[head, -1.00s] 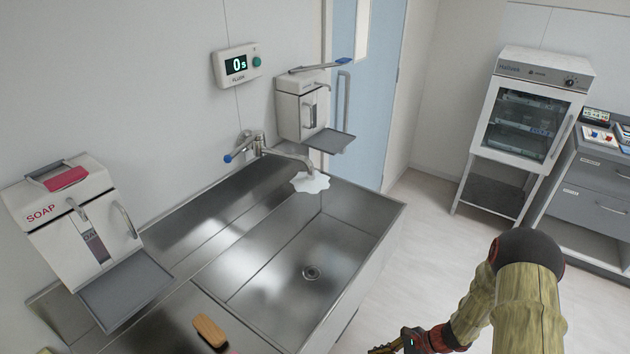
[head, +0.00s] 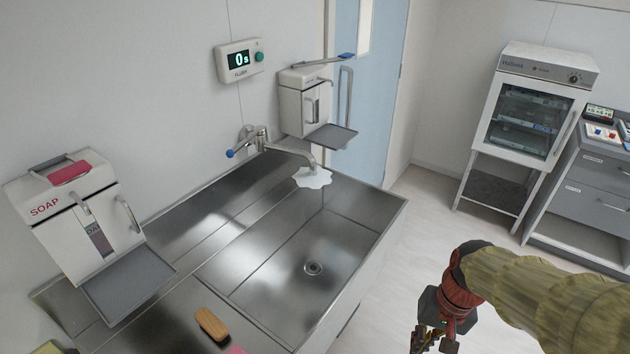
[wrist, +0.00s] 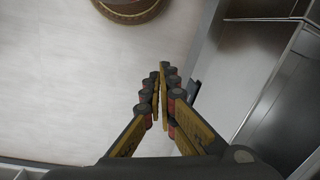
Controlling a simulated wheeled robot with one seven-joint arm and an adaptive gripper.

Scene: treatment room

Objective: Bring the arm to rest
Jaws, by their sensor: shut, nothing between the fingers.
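My gripper (head: 432,345) is at the bottom right of the head view, beside the sink's front side and over the floor. Its fingertips are partly cut off by the lower edge there. In the wrist view my gripper (wrist: 161,80) points down at the pale floor, its fingers together with nothing between them. My arm comes in from the right in the head view, bent at a dark red and black joint.
The steel sink (head: 372,208) lies left of my gripper, with a tap (head: 285,150) and a wooden brush (head: 211,324). A soap dispenser (head: 70,215) is at left. A glass-door cabinet (head: 528,120) and drawers (head: 590,205) stand at right. Floor (head: 425,215) between is clear.

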